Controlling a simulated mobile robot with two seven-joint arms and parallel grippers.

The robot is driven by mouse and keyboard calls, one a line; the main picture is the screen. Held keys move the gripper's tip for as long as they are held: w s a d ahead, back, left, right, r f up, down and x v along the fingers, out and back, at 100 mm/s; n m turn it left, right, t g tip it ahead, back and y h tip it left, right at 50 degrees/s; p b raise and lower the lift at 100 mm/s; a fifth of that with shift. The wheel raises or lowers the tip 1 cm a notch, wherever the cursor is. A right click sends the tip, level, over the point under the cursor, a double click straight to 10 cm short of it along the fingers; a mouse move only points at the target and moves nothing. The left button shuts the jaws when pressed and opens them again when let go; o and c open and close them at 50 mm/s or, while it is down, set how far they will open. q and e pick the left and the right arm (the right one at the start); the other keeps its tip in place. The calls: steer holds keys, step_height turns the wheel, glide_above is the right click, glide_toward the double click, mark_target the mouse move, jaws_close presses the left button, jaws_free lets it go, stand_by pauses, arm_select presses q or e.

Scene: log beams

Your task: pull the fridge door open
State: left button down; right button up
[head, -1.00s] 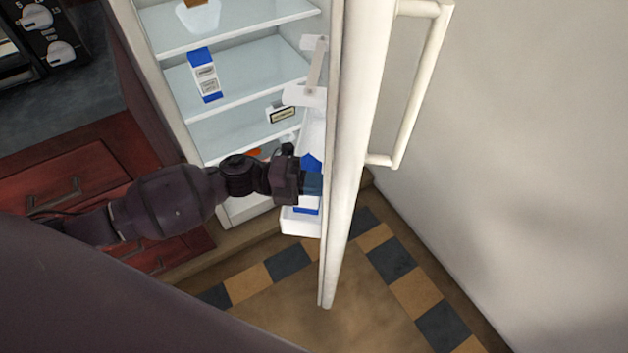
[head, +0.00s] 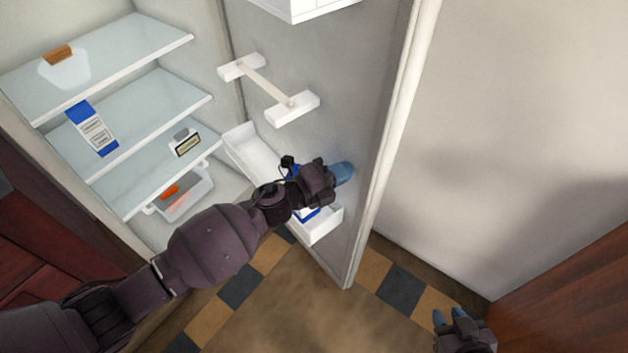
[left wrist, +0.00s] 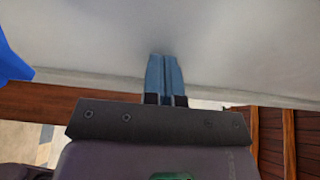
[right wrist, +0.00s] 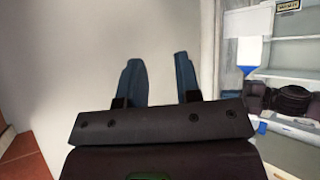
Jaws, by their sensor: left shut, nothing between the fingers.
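The fridge door (head: 345,120) stands wide open in the head view, its inner face with white shelves toward me. The fridge interior (head: 110,110) shows at the left. My left gripper (head: 343,173) is shut and empty, its blue fingertips at the door's inner face near the lower door shelf. In the left wrist view its closed fingers (left wrist: 164,75) point at the pale door panel and seem to touch it. My right gripper (head: 450,316) is low at the right, clear of the door. In the right wrist view its fingers (right wrist: 158,80) are apart with nothing between them. The outer handle is hidden.
Glass shelves hold a blue and white carton (head: 92,128), a small labelled box (head: 185,142) and a bowl (head: 62,68). A clear drawer (head: 183,195) sits below. A bare wall (head: 520,120) stands right of the door, a brown wooden panel (head: 575,290) at lower right.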

mark_target(359, 164)
arm_select(q)
steer(key=x, duration=0.4)
steer(key=shift+w+d+f+b, duration=0.1)
steer(key=shift+w+d+b, duration=0.05)
steer(key=shift+w+b, duration=0.15)
steer(key=shift+w+d, duration=0.3)
steer(key=shift+d, duration=0.1)
arm_select(e)
steer(key=shift+w+d+f, duration=0.1)
steer(key=shift+w+d, duration=0.05)
steer(key=shift+w, duration=0.15)
steer(key=shift+s+f, duration=0.15)
steer(key=shift+s, duration=0.05)
